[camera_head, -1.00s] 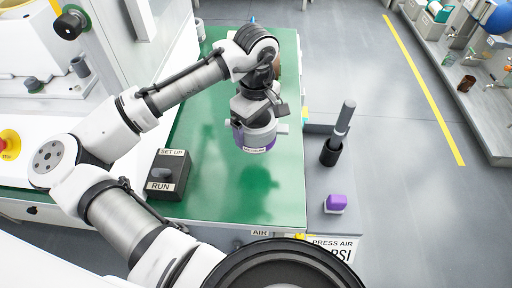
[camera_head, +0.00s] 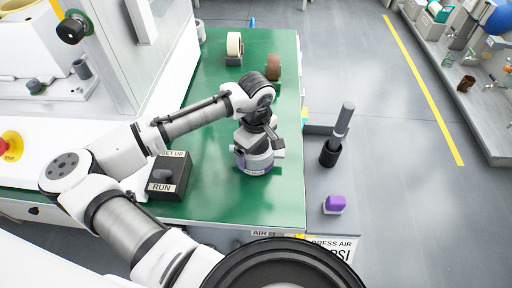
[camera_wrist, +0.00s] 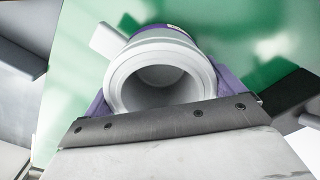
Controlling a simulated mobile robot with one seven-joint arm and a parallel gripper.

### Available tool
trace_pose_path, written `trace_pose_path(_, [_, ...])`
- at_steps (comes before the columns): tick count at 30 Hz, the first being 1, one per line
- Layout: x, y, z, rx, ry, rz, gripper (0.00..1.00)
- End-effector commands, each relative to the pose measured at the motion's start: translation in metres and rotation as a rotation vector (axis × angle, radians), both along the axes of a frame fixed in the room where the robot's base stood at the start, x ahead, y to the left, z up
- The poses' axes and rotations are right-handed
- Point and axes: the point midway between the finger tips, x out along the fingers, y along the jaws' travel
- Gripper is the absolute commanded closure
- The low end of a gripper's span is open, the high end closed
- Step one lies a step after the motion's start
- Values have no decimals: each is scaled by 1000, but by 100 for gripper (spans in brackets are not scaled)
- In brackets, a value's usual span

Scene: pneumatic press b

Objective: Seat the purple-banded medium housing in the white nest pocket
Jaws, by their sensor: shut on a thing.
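The medium housing (camera_head: 254,165), a pale grey ring-shaped part with a purple band, is over the green bench top (camera_head: 215,200). My gripper (camera_head: 260,148) is shut on it from above. In the wrist view the housing (camera_wrist: 168,60) shows its round open bore, with the purple band behind the pale rim and the gripper (camera_wrist: 165,122) across its near side. The housing looks upright and low over the green surface; I cannot tell whether it touches. I cannot make out the white nest pocket in either view.
A SET UP/RUN switch box (camera_head: 170,180) stands left of the housing. A cream roll (camera_head: 234,44) and a brown roll (camera_head: 273,66) stand at the back. The green front right is clear.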

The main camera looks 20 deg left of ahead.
Motion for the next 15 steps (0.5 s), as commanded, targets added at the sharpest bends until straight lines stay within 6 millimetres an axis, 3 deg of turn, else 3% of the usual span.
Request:
trace_pose_path(4, [0, 0, -4, 0, -1, 0, 49])
trace_pose_path(5, [0, 0, -4, 1, 0, 0, 4])
trace_pose_path(6, [0, 0, -4, 1, 0, 0, 0])
trace_pose_path(15, [0, 0, -5, 1, 0, 0, 0])
